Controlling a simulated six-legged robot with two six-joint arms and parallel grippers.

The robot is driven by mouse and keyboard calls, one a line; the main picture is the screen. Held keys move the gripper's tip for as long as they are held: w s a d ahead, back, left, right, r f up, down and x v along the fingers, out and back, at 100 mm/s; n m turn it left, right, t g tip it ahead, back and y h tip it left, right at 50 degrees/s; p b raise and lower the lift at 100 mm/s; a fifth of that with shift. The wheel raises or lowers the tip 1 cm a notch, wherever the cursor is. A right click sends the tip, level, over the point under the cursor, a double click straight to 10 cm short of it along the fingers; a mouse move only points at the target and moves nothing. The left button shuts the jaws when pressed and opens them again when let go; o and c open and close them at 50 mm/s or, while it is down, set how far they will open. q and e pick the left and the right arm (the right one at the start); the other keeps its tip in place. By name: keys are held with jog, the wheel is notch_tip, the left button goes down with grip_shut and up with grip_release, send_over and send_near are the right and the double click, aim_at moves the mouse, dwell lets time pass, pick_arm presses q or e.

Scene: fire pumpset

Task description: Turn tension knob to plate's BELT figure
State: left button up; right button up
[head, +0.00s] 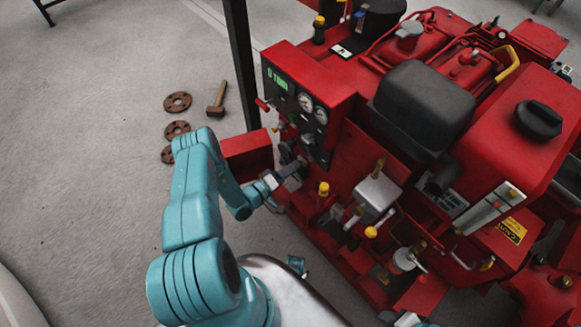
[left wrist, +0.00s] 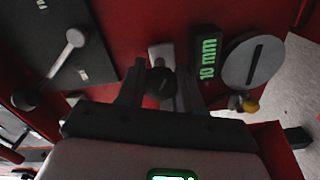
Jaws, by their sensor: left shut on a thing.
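My left gripper (head: 292,170) reaches the lower left side of the red pumpset, below the gauge panel. In the left wrist view its two fingers (left wrist: 160,92) are shut on a small dark round knob (left wrist: 160,82). A black readout (left wrist: 206,58) with green "10 mm" stands just right of the knob. A grey disc with a dark slot (left wrist: 253,62) is right of the readout. In the head view the gripper and arm hide the knob. I cannot make out a plate with a BELT figure.
The gauge panel (head: 312,105) has a green display and two round dials. A dark plate with a grey lever (left wrist: 66,52) is left of the knob. Rusty flanges (head: 177,102) and a mallet (head: 217,98) lie on the floor. A dark post (head: 243,65) stands behind.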

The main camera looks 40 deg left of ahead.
pick_arm(q)
jog(key=shift+m, duration=0.3)
jog(key=o, duration=1)
jog(key=shift+o, duration=0.2)
